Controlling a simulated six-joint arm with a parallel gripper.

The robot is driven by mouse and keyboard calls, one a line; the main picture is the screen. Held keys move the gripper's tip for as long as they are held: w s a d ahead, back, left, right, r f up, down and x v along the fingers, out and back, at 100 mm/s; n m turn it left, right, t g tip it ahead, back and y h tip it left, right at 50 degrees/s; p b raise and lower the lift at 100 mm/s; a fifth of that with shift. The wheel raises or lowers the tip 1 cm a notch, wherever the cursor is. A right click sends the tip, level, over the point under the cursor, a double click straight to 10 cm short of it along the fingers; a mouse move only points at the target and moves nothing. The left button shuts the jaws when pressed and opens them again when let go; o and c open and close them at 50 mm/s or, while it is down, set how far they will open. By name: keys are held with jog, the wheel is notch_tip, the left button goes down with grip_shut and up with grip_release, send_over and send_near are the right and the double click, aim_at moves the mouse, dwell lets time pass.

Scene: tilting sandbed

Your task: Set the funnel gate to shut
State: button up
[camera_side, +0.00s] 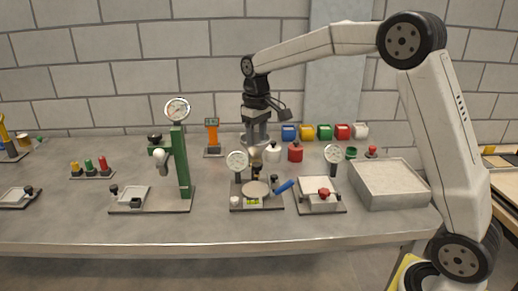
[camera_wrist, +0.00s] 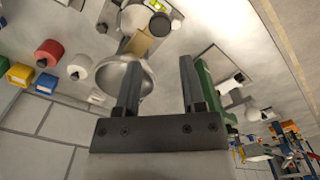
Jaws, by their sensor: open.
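My gripper (camera_side: 257,142) hangs pointing down over the small tilting bed station in the side view. In the wrist view its two fingers (camera_wrist: 160,62) are apart with nothing between them. A grey metallic funnel (camera_wrist: 111,77) lies beside and partly behind the left finger. A flat tan piece (camera_wrist: 138,42), apparently the gate, sits by the funnel; I cannot tell whether it is open or shut. In the side view the funnel is small and mostly hidden below my gripper. The station's base plate (camera_side: 238,207) carries a round pan (camera_side: 256,188), a blue handle (camera_side: 285,186) and a green level (camera_side: 253,202).
A dial gauge (camera_side: 237,160) stands at the station's left. A green column with a gauge (camera_side: 177,109) stands further left. White (camera_side: 273,153) and red (camera_side: 295,152) jars are close behind.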

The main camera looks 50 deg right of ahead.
jog(key=shift+a, duration=0.2)
jog(key=c, duration=0.3)
jog(key=shift+a+f+n, duration=0.15)
jog(key=shift+a+n, duration=0.15)
jog(key=shift+n, duration=0.3)
grip_shut()
jog(key=a+n+h, duration=0.8)
jog(key=a+n, duration=0.5)
jog(key=n, duration=0.3)
jog(key=shift+a+r+n, duration=0.2)
jog(key=shift+a+n, duration=0.1)
jog(key=shift+n, duration=0.1)
